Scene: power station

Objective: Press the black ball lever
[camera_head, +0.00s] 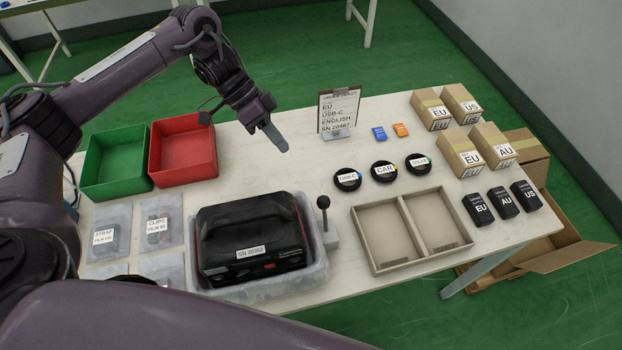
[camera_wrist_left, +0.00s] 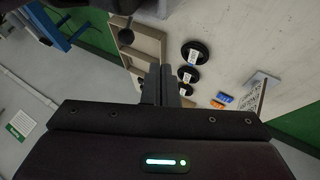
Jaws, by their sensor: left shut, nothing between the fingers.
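The black ball lever (camera_head: 323,203) stands upright on a small light base beside the right side of the grey tray with the black power station (camera_head: 252,238). In the left wrist view, the lever's ball (camera_wrist_left: 126,37) shows near the top, left of the fingers. My left gripper (camera_head: 276,138) is shut and empty, above the table behind the lever and left of the order sign. Its shut fingers also show in the left wrist view (camera_wrist_left: 169,85). A long arm link of mine crosses the bottom of the head view; my right gripper is not seen.
A red bin (camera_head: 183,151) and green bin (camera_head: 114,162) stand at left. The sign (camera_head: 339,110), round cable discs (camera_head: 383,171), a divided wooden tray (camera_head: 411,229), black adapters (camera_head: 502,202) and cardboard boxes (camera_head: 460,152) fill the right. The table between gripper and lever is clear.

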